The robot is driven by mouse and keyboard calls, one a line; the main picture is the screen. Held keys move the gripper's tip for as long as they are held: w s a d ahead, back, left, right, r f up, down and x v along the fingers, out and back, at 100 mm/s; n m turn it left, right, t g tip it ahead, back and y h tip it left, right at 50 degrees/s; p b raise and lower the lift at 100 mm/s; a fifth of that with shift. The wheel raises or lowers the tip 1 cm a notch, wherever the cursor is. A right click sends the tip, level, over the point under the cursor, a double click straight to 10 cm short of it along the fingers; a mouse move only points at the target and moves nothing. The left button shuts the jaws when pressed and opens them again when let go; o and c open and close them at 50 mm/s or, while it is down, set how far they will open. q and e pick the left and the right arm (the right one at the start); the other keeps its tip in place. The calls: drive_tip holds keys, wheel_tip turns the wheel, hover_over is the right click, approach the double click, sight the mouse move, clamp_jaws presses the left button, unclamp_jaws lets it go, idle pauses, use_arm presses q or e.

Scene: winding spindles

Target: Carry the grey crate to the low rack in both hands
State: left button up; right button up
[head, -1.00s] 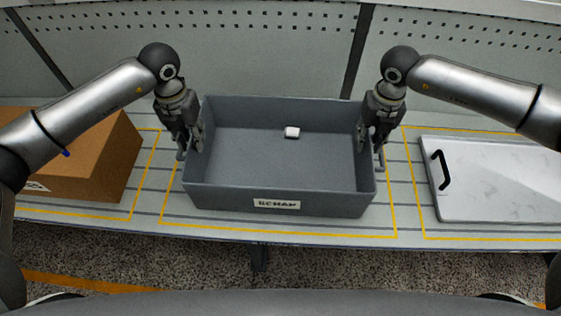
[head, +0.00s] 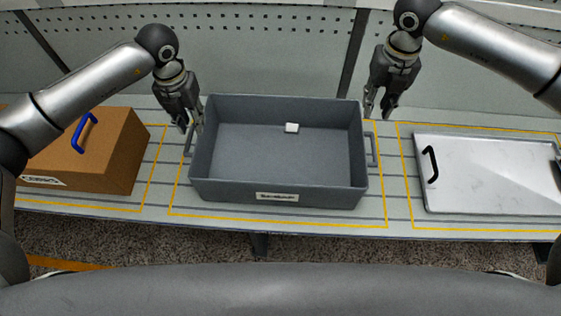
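The grey crate (head: 277,189) stands level on the slatted low rack (head: 392,205), inside the middle yellow outline. It has a label on its front wall and a bar handle at each end. My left gripper (head: 191,124) is just above and behind the left handle (head: 187,146), with its fingers apart and nothing seen between them. My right gripper (head: 377,112) is above and behind the right handle (head: 372,150), clear of it, with its fingers apart and empty. Both handles show free of the fingers.
A small white block (head: 292,128) lies in the crate. A brown box (head: 110,150) with a blue handle stands to the left. A white marbled lidded box or panel (head: 485,175) with a black handle is to the right. A perforated back panel (head: 270,50) rises close behind.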

drive_tip(key=shift+r, duration=2.2)
drive_tip(key=shift+s+f, duration=0.1)
